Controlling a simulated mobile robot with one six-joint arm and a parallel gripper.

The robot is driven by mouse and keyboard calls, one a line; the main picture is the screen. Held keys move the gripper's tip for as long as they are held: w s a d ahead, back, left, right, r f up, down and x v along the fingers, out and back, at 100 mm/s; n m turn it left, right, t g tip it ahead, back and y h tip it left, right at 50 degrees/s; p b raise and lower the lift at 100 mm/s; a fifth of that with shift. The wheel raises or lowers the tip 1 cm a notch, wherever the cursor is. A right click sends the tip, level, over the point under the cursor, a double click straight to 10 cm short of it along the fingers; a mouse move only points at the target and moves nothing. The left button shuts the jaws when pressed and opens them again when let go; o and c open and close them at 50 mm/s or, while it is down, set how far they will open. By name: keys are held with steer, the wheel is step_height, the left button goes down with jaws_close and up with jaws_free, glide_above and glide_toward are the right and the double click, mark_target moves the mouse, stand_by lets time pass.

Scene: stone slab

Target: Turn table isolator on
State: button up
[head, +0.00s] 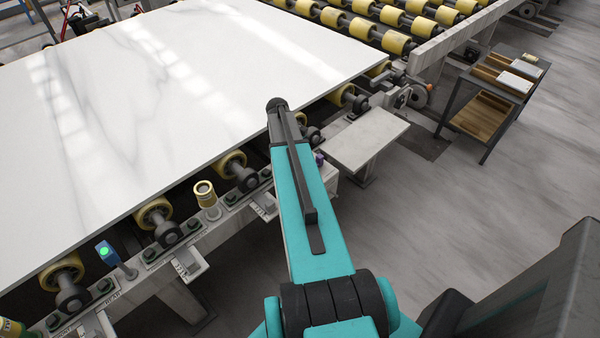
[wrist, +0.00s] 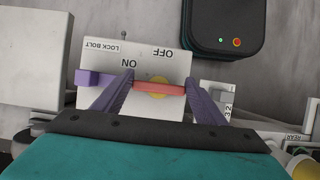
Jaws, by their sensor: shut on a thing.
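In the wrist view the table isolator is a pale plate (wrist: 147,55) printed ON, OFF and LOCK BOLT, upside down in this view. A purple block (wrist: 90,77) sits at the plate's left edge. My gripper (wrist: 158,82) has its purple fingers on either side of the red handle and is shut on it. In the head view my arm hides the isolator and gripper.
A white marble slab (head: 180,85) lies on yellow rollers (head: 153,213) beside my arm. A green-lit post (head: 104,252) and a yellow-topped post (head: 205,194) stand along the near rail. A trolley (head: 480,130) stands right on open floor. A dark box with buttons (wrist: 222,25) is above the plate.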

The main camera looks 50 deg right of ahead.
steer(key=shift+w+r, duration=0.1)
steer(key=shift+w, duration=0.7)
steer(key=o, duration=1.1)
steer(key=shift+c, duration=0.2)
steer(key=shift+r, duration=0.15)
steer(key=shift+p+v, duration=0.9)
steer(key=shift+v, duration=0.15)
steer(key=shift+w+a+r+p, duration=0.1)
steer(key=shift+r+p, duration=0.45)
steer(key=shift+r, duration=0.25)
steer(key=shift+s+p+v, duration=0.15)
steer(key=shift+p+v, duration=0.45)
steer(key=shift+v, duration=0.25)
steer(key=shift+s+p+v, duration=0.1)
steer(key=shift+p+v, duration=0.45)
steer(key=shift+v, duration=0.3)
steer(key=shift+s+a+r, duration=0.1)
steer(key=shift+s, duration=0.05)
